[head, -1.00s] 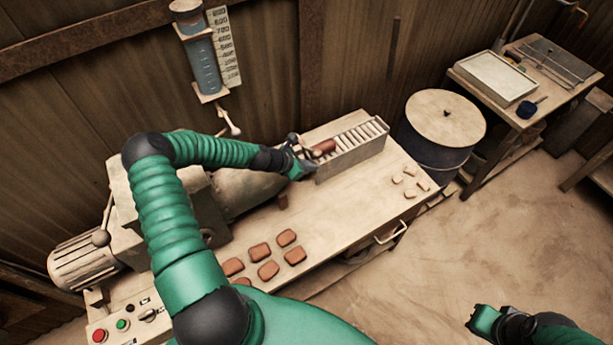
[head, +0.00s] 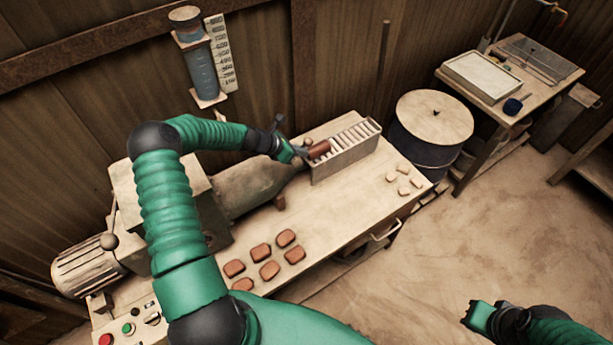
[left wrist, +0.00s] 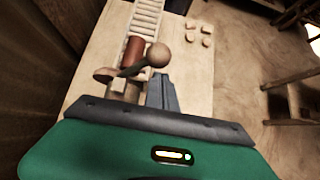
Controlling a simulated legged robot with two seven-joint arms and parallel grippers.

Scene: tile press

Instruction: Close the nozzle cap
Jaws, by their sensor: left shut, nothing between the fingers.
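The grey extruder barrel (head: 250,186) lies on the bench and narrows toward the roller rack; my arm partly covers it. A red-brown clay column (head: 319,149) lies at the rack's near end and also shows in the left wrist view (left wrist: 133,51). My left gripper (head: 302,152) is shut and empty, close beside the nozzle end. My right gripper (head: 480,316) is away over the floor, its jaws unclear.
The roller rack (head: 345,157) stands at the bench's back edge. Several clay tiles (head: 270,270) lie on the bench front, and several pale pieces (head: 404,191) at its right. A lidded drum (head: 432,118) stands beyond. The bench middle (head: 335,205) is clear.

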